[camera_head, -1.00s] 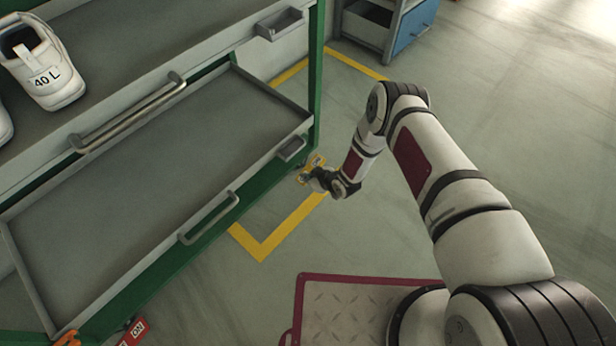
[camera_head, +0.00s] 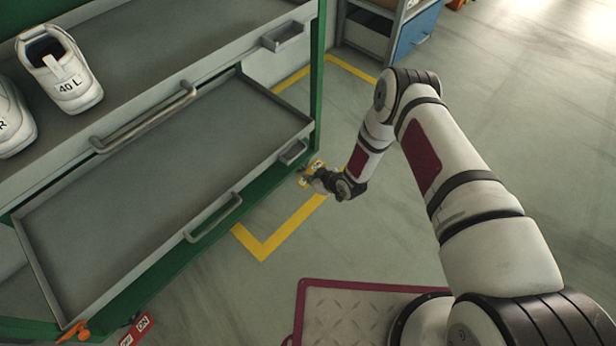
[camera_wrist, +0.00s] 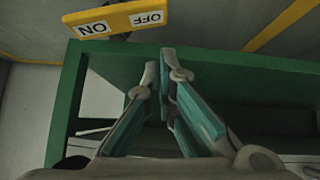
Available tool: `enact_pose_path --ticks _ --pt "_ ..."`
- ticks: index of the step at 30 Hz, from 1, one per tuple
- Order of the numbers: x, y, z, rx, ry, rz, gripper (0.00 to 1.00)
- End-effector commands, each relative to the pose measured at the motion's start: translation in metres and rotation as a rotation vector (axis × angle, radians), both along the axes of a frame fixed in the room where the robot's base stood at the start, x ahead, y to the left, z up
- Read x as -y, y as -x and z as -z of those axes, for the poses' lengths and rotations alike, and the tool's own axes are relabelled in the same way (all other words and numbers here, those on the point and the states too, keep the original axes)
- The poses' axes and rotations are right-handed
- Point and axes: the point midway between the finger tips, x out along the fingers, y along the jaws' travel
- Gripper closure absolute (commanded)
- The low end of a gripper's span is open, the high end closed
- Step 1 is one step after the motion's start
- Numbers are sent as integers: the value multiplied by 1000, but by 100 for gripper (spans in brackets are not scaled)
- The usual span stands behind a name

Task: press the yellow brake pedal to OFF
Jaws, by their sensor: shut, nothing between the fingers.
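The yellow brake pedal (camera_wrist: 122,17), marked OFF and ON, is at the top of the wrist view, where its letters appear upside down. In the head view it is a small yellow piece (camera_head: 313,167) by the foot of the rack's right green post, partly hidden by my gripper (camera_head: 311,179). My gripper is shut and empty. Its fingertips (camera_wrist: 167,62) are just below the pedal in the wrist view, on the OFF side. I cannot tell whether they touch it, or which way the pedal is tilted.
The green-framed rack (camera_head: 318,85) carries grey trays and white shoes (camera_head: 62,72). A grey-blue cabinet (camera_head: 415,30) stands behind.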

Motion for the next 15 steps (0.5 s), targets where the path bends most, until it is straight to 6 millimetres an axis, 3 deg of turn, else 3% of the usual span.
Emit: enact_pose_path --ticks 6,15 --pt "18 23 -28 -2 1 1 100" --pt "26 34 -39 0 1 1 100"
